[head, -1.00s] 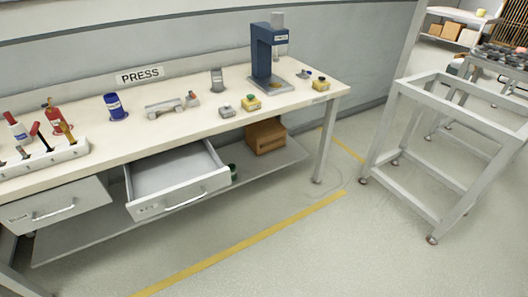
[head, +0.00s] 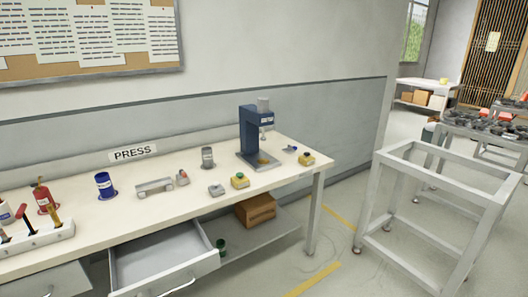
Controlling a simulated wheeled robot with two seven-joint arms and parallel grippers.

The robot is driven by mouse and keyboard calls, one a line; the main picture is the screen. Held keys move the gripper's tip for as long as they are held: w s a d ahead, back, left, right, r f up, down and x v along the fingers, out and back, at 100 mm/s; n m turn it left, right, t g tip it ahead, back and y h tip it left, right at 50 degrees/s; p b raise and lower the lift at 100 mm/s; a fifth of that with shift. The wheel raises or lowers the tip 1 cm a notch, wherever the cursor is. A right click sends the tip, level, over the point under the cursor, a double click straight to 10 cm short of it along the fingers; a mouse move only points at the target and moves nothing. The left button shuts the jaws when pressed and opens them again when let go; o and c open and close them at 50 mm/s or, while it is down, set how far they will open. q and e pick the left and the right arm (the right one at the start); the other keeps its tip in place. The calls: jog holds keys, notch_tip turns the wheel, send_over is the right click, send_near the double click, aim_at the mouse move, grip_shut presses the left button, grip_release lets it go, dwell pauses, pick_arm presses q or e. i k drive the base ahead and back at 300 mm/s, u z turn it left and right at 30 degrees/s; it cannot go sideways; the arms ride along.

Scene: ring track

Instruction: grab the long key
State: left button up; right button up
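I cannot make out a long key in the head view. A white workbench (head: 130,213) marked PRESS runs along the wall. Its middle drawer (head: 160,257) is pulled open, and the visible part of its floor looks empty. A small blue and grey item (head: 290,149) lies on the bench right of the blue press (head: 249,130); it is too small to identify. A tool rack (head: 35,236) with red and yellow-brown handled tools stands at the bench's left end. Neither of my grippers is in view.
On the bench are a blue can (head: 104,184), a red bottle (head: 44,199), a grey fixture (head: 154,187), a grey canister (head: 207,157) and yellow button boxes (head: 239,181). A cardboard box (head: 256,209) sits on the lower shelf. An empty metal frame (head: 440,166) stands right, with floor between.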

aim_at(21, 213)
jog(key=u, duration=1.15)
jog(key=k, duration=0.3)
jog(key=u, duration=0.65)
jog(key=i, duration=1)
jog(key=z, duration=0.6)
